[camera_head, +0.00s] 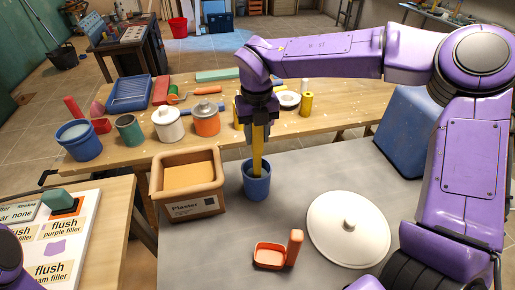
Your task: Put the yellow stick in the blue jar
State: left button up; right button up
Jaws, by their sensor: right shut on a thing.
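My right gripper (257,122) is shut on the yellow stick (258,150), which hangs upright below it. The blue jar (257,187) stands on the grey table, directly under the gripper. The stick's lower end is at the jar's mouth and appears to reach inside; how deep it goes is hard to tell. My left gripper is not in view; only a purple part of my left arm shows at the lower left edge.
A plaster box (195,207) stands close left of the jar. A white lid (348,229) and an orange tray (269,256) lie in front. Behind, a wooden bench (140,158) holds several pots, including another blue container (83,150). A large blue box (405,135) stands at right.

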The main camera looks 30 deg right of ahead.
aim_at(256, 144)
notch_tip(256, 144, down, 3)
jog(key=shift+r, duration=0.1)
jog(key=shift+w+f, duration=0.1)
jog(key=shift+f, duration=0.3)
jog(key=o, duration=1)
jog(key=shift+o, duration=0.2)
notch_tip(256, 144, up, 12)
jog(key=shift+r+b, duration=0.2)
jog(key=shift+b, duration=0.2)
